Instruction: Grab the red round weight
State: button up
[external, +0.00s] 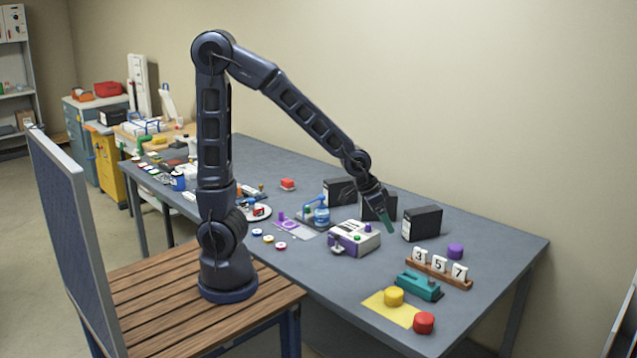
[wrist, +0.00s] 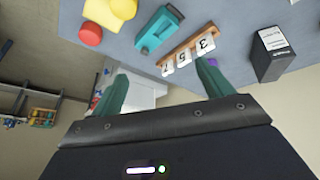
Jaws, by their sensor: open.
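The red round weight (external: 424,322) stands at the table's near right corner, just off the corner of a yellow sheet (external: 386,312). A yellow round weight (external: 394,296) stands on that sheet, behind and left of the red one. In the wrist view the red weight (wrist: 90,33) is at the upper left, next to the yellow weight (wrist: 111,11). My gripper (external: 388,220) is above the table near the black boxes, well behind and left of the red weight. Its teal fingers (wrist: 163,76) are apart with nothing between them.
A teal device (external: 419,286) and a wooden rack with number tiles (external: 438,269) stand behind the weights. A purple round weight (external: 455,251) is behind the rack. A black box (external: 422,223) and a white and purple device (external: 354,238) are near my gripper.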

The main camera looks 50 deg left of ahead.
jog(key=s+d+f+m, duration=0.2)
jog(key=s+d+f, duration=0.3)
jog(key=d, duration=0.5)
jog(key=m, duration=0.2)
send_near(423, 316)
jog(key=shift+h, duration=0.4)
jog(key=shift+a+f+x, duration=0.1)
jog(key=shift+a+x, duration=0.1)
jog(key=shift+x, duration=2.6)
jog(key=shift+a+f+x, duration=0.1)
jog(key=shift+a+x, duration=0.05)
jog(key=shift+x, duration=2.65)
jog(key=c, duration=1.3)
jog(key=shift+r, duration=0.1)
